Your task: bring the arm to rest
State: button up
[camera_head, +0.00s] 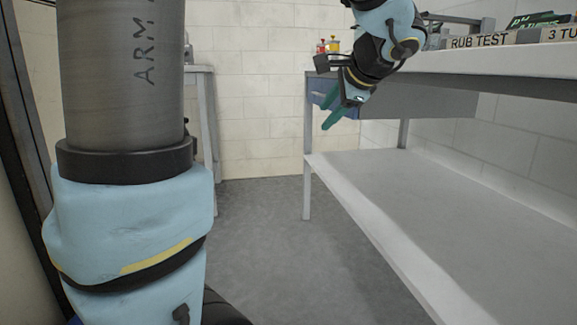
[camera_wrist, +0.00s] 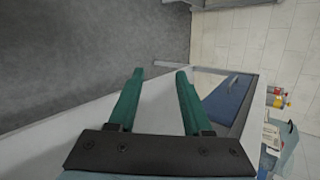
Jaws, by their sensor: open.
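In the wrist view my gripper (camera_wrist: 160,78) shows both green fingers spread, with bench and floor behind the gap. My arm comes in from the top of the head view, and a large part of it also fills the left side.
A workbench (camera_head: 480,64) with a lower shelf (camera_head: 420,190) runs along the right. On top are labelled racks (camera_head: 480,41) and small red and yellow bottles (camera_head: 334,45). A blue drawer (camera_wrist: 228,104) is close beside the fingers. The grey floor (camera_head: 265,240) in the middle is clear.

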jog(key=s+a+f+n+g+h+p, duration=0.1)
jog(key=s+a+f+n+g, duration=0.3)
jog(key=f, duration=0.3)
jog(key=s+a+f+n+g+h, duration=0.1)
jog(key=s+a+f+n+h, duration=0.1)
jog(key=s+a+f+n, duration=0.35)
jog(key=s+a+f+n+g+h+p, duration=0.1)
jog(key=s+a+f+n+g, duration=0.2)
jog(key=a+f+n, duration=0.5)
notch_tip(320, 180, up, 36)
jog(key=d+m+p, duration=0.2)
jog(key=p, duration=3.6)
jog(key=shift+r, duration=0.2)
jog(key=shift+w+d+m, duration=0.1)
jog(key=shift+m, duration=0.15)
